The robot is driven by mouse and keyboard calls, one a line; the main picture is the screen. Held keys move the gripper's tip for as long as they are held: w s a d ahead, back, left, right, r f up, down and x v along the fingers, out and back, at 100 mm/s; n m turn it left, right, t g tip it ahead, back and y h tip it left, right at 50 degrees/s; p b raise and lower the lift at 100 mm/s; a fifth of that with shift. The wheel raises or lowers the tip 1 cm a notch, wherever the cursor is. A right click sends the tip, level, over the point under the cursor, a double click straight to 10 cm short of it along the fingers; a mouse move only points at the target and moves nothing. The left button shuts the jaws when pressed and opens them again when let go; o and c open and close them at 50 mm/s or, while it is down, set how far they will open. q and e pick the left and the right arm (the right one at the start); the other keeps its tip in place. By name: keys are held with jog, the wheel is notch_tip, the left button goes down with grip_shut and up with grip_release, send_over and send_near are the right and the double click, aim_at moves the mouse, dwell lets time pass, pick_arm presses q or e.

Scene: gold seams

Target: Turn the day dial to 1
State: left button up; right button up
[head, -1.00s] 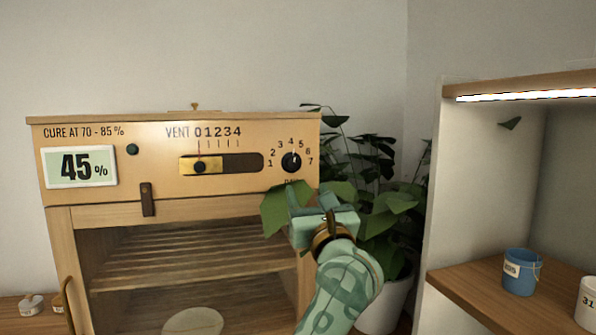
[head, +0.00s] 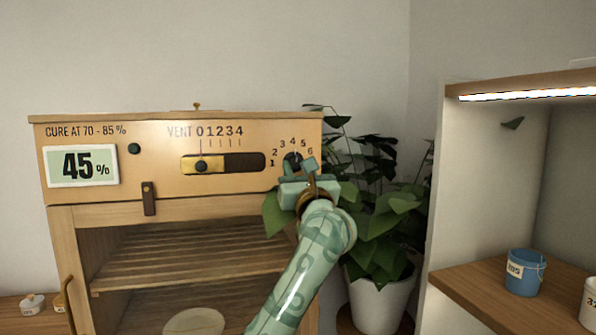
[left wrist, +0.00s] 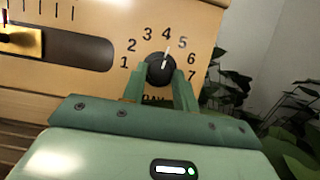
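The day dial (head: 292,159) is a small black knob on the right of the wooden cabinet's front panel, ringed by the numbers 1 to 7. In the left wrist view, the dial (left wrist: 160,68) has a white mark that points up at about 4. My left gripper (head: 303,167) is in front of the dial and partly covers it and the 7 in the head view. In the left wrist view its green fingers (left wrist: 162,82) stand apart, one on each side of the dial's lower part. I cannot tell if they touch it. My right gripper is not in view.
The vent slider (head: 201,166) sits at 0, left of the dial. A display (head: 83,166) reads 45%. A leafy plant (head: 385,215) stands close on the right of the cabinet.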

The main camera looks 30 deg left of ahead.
pick_arm(q)
jog(key=shift+f, duration=0.1)
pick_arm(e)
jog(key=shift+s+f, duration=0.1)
